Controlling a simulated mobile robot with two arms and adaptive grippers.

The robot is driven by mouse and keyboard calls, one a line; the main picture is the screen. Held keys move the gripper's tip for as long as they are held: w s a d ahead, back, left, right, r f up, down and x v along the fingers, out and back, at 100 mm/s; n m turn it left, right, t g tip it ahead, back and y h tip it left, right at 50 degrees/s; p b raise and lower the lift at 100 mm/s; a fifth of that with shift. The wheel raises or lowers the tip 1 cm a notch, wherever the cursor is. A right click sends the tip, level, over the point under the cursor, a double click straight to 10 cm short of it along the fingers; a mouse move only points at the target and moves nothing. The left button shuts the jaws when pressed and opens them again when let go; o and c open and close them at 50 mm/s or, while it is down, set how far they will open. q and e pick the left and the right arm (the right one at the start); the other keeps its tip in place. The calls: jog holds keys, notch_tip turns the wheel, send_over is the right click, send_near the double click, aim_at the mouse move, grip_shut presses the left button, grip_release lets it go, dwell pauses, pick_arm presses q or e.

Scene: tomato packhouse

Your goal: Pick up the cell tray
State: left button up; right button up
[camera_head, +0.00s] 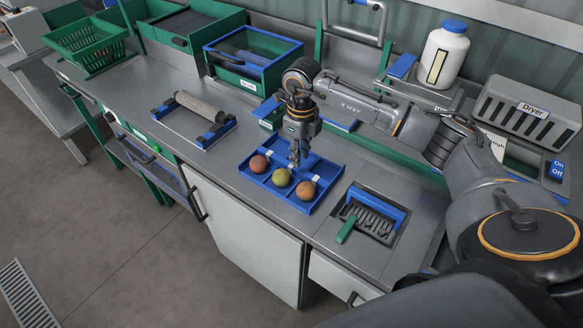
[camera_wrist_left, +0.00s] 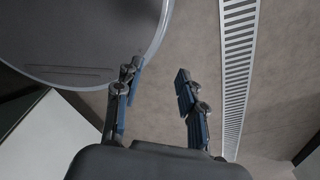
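The blue cell tray (camera_head: 264,190) lies on the grey worktop in the head view. Three round tomatoes sit in its front row: a reddish one (camera_head: 259,164), a yellow-green one (camera_head: 282,177) and an orange one (camera_head: 306,190). My right gripper (camera_head: 295,160) points down over the middle and back of the tray, behind the tomatoes. Its fingers look close together, but whether they touch or hold the tray cannot be told. It hides part of the tray's back. My left gripper (camera_wrist_left: 158,78) is open and empty above the floor in the left wrist view.
A roller unit (camera_head: 200,108) lies left of the tray. A recessed brush-like unit with a green handle (camera_head: 346,229) is close on the right. Behind stand a green and blue bin (camera_head: 236,75), a white bottle (camera_head: 443,55) and a dryer (camera_head: 522,110). The worktop's front edge is near.

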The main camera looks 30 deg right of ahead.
aim_at(300, 170)
notch_tip(300, 170, down, 3)
jog(key=shift+s+r+p, duration=0.15)
jog(key=shift+p, duration=0.85)
notch_tip(300, 170, down, 2)
jog(key=shift+f, duration=0.3)
pick_arm(q)
jog(key=shift+w+r, duration=0.95)
jog(key=shift+r, duration=0.2)
jog(key=shift+d, duration=0.1)
pick_arm(e)
grip_shut()
